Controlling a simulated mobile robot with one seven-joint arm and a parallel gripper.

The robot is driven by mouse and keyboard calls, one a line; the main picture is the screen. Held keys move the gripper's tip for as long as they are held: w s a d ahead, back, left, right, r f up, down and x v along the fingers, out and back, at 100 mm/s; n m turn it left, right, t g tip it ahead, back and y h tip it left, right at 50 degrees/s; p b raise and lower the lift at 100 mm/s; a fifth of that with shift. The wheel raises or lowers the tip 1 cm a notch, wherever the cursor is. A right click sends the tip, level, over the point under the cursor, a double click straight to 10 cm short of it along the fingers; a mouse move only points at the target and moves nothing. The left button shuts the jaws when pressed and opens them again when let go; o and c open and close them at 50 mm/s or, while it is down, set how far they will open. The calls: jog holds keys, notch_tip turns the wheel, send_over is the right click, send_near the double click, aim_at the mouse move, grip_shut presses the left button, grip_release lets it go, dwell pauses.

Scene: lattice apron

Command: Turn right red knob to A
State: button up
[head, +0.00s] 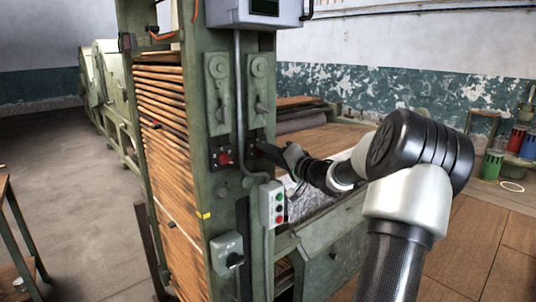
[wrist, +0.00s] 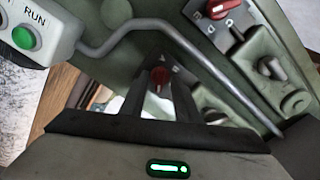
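The right red knob (wrist: 160,77) shows in the wrist view between the two dark fingers of my gripper (wrist: 161,88). Gaps show on both sides of the knob, so the fingers look open around it, not clamped. In the head view my gripper (head: 264,149) reaches left to the green column and hides the right knob. The left red knob (head: 223,158) sits on its dark plate beside it; in the wrist view it shows at upper right (wrist: 221,8).
A control box with buttons (head: 272,204) hangs below my gripper; its RUN button (wrist: 24,37) shows in the wrist view. A grey conduit (wrist: 165,28) bends close past the knobs. A grey switch box (head: 228,255) sits lower on the column (head: 212,195). Levers are above the knobs.

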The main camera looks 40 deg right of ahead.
jog(key=shift+c, duration=0.4)
grip_shut()
